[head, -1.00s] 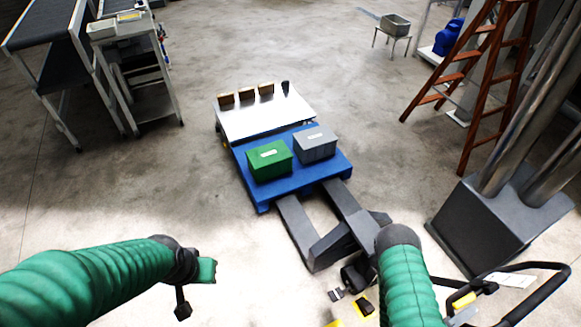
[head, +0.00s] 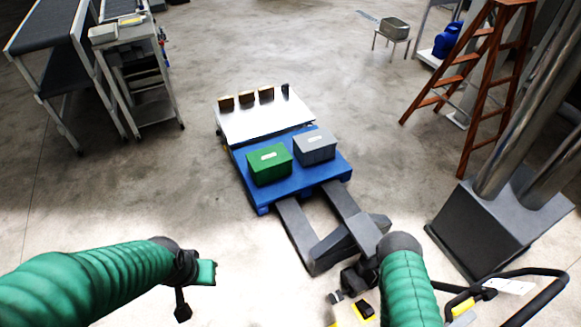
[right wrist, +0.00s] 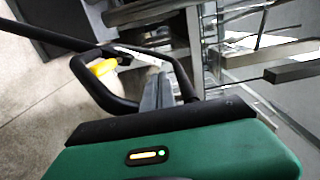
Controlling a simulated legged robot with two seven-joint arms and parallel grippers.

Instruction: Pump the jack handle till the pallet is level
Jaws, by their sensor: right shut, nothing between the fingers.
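The blue pallet (head: 262,196) lies on the dark forks of the pallet jack (head: 311,246) in the head view, bearing a green box (head: 269,167) and a grey box (head: 314,148). I cannot tell whether it is level with the pale platform (head: 264,122) behind it. The black looped jack handle (head: 548,296) is at the lower right and shows close up in the right wrist view (right wrist: 88,92). My right gripper (right wrist: 157,92) appears shut and empty beside the handle loop; contact is unclear. My left gripper (head: 196,288) is at the lower left, away from the jack, its fingers unclear.
Brown blocks (head: 247,98) and a small dark item stand on the platform. A grey pillar base (head: 495,225) and a wooden ladder (head: 472,95) stand at right. A conveyor (head: 50,45) and cart (head: 140,75) stand at left. The floor between is clear.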

